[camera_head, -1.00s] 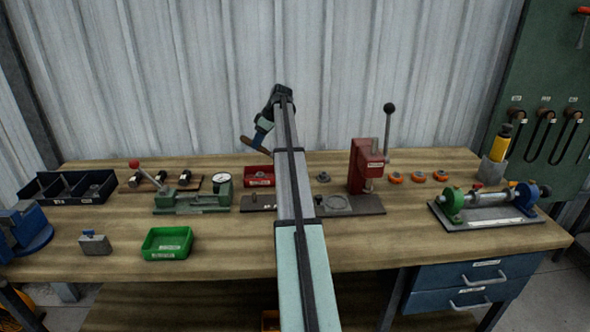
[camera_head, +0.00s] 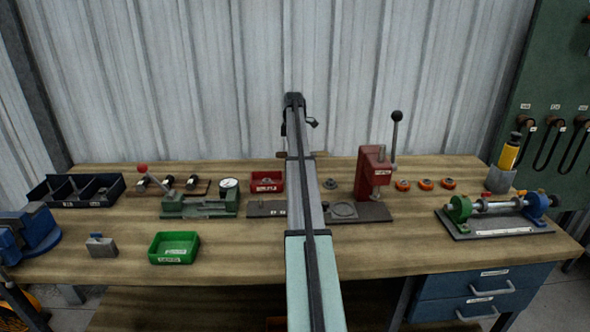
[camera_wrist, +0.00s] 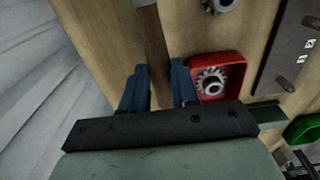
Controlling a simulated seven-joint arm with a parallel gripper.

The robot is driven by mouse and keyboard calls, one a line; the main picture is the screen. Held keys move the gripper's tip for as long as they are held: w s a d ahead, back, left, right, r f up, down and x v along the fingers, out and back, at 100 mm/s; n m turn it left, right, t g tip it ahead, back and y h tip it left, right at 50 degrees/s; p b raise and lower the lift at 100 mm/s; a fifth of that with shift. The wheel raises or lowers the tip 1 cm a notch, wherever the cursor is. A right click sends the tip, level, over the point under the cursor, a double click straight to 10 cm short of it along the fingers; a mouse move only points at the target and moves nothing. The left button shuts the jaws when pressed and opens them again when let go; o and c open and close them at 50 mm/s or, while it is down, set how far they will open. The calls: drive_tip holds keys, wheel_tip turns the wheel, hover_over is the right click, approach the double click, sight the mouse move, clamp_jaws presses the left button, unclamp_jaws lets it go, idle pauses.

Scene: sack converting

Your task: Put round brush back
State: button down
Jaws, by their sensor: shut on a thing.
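My gripper (camera_wrist: 158,84) has its two blue fingers on either side of a brown wooden handle (camera_wrist: 151,42) in the wrist view. It is shut on this handle, which I take to be the round brush's. In the head view my own arm hides the gripper and most of the brush, above the back of the bench. I cannot tell which place is the brush's own.
A red bin (camera_wrist: 234,73) holding a gear lies below and right of my gripper in the wrist view. In the head view a red press (camera_head: 374,172) stands right of my arm, a green gauge fixture (camera_head: 200,204) left. A green bin (camera_head: 174,247) sits at the front.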

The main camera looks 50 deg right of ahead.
drive_tip(key=shift+f, duration=3.9)
drive_tip(key=shift+f, duration=0.1)
drive_tip(key=c, duration=0.9)
unclamp_jaws()
drive_tip(key=shift+o, duration=0.2)
wheel_tip(320, 180, up, 12)
drive_tip(key=shift+s+d+r, duration=0.1)
drive_tip(key=shift+d, duration=0.05)
